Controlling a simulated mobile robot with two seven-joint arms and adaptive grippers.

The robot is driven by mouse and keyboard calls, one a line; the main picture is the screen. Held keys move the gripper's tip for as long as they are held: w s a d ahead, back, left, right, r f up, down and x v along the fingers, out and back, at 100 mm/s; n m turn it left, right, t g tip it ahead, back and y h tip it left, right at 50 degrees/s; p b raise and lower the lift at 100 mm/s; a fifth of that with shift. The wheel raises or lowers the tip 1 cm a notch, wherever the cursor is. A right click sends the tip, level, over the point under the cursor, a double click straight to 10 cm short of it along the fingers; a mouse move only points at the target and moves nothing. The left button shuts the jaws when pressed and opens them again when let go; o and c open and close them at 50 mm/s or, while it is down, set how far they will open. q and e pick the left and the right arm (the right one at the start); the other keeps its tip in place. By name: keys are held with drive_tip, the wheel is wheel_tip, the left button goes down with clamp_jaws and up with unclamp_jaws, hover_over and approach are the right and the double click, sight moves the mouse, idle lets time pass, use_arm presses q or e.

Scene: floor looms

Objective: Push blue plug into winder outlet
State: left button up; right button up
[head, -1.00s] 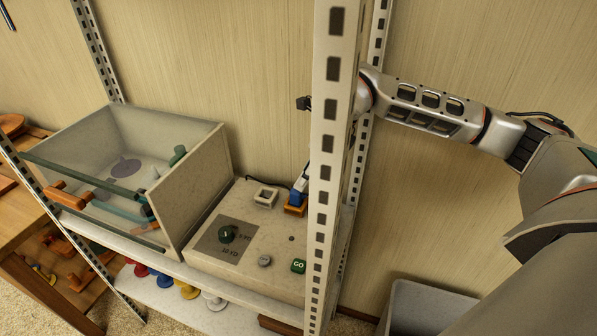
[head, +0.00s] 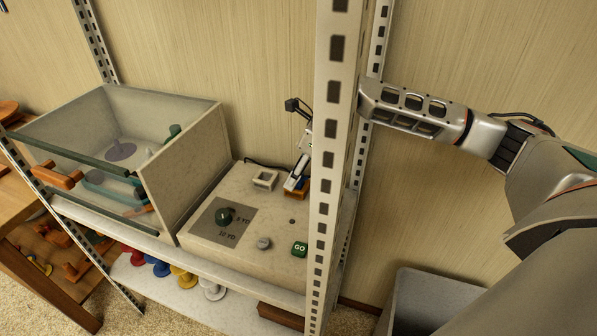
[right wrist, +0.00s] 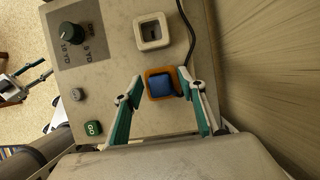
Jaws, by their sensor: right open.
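The blue plug (right wrist: 161,86) sits inside an orange square frame (right wrist: 149,77) on top of the beige winder box (right wrist: 110,70). How deep it sits is hard to tell. A second, white square socket (right wrist: 152,31) is beside it; it also shows in the head view (head: 265,180). A dark cord runs past the white socket to the plug. My right gripper (right wrist: 161,76) is open, with one teal-padded finger on each side of the orange frame. In the head view my right gripper (head: 297,184) hides most of the plug. What seems to be my left gripper (right wrist: 27,77) shows small at the left edge.
The box carries a dial (head: 224,216), a grey knob (head: 264,243) and a green GO button (head: 299,249). A perforated post (head: 332,150) stands close in front of my right arm. A clear-sided bin (head: 125,150) is left of the box.

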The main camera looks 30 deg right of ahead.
drive_tip(key=shift+c, duration=0.3)
clamp_jaws()
drive_tip(key=shift+r, duration=0.15)
drive_tip(key=shift+r+p, duration=1.9)
drive_tip(key=shift+r, duration=0.6)
drive_tip(key=shift+s, duration=0.1)
